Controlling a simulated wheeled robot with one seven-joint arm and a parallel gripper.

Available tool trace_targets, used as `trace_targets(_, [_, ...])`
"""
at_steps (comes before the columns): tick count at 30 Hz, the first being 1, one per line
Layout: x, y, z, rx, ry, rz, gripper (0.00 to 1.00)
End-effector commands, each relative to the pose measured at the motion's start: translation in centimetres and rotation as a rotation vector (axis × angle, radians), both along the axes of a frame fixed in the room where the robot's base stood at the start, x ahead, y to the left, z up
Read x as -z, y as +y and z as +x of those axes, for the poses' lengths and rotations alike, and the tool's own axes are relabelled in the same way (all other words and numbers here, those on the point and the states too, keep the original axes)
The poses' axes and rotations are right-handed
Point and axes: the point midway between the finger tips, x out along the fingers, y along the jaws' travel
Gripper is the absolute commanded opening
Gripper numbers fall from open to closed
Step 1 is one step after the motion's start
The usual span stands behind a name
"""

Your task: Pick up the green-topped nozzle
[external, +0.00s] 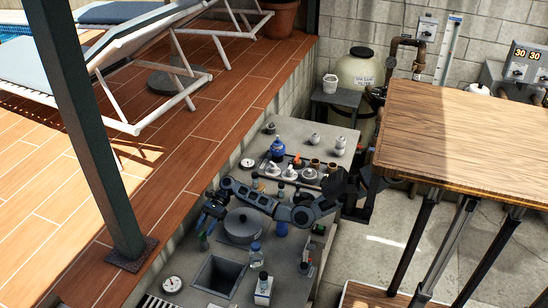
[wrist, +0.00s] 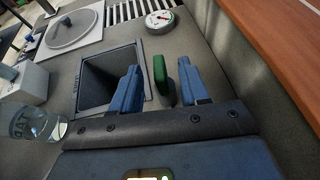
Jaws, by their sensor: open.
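The green-topped nozzle (wrist: 159,70) stands on the grey counter in the wrist view. Its green top is narrow and rounded, and its lower part is dark. My gripper (wrist: 159,64) is open, with one blue finger on each side of the nozzle. The right finger looks close to it; I cannot tell whether they touch. In the external view my gripper (external: 209,215) hangs at the counter's left side, and a small green spot (external: 204,242) below it appears to be the nozzle, partly hidden.
A square sink opening (external: 217,276) lies beside the nozzle, with a dial gauge (external: 172,284) nearby. The raised wooden deck (external: 120,225) borders the counter's left.

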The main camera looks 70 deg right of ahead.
Motion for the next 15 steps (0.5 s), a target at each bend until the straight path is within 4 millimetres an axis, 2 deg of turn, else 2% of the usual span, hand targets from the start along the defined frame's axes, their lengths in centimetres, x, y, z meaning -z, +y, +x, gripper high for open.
trace_targets(1, [0.8, 0.7, 0.0, -0.001, -0.002, 0.0, 0.45])
trace_targets(7, [1.3, 2.4, 0.2, 0.001, -0.002, 0.0, 0.45])
trace_targets(15, [1.1, 2.9, 0.3, 0.002, -0.001, 0.0, 0.45])
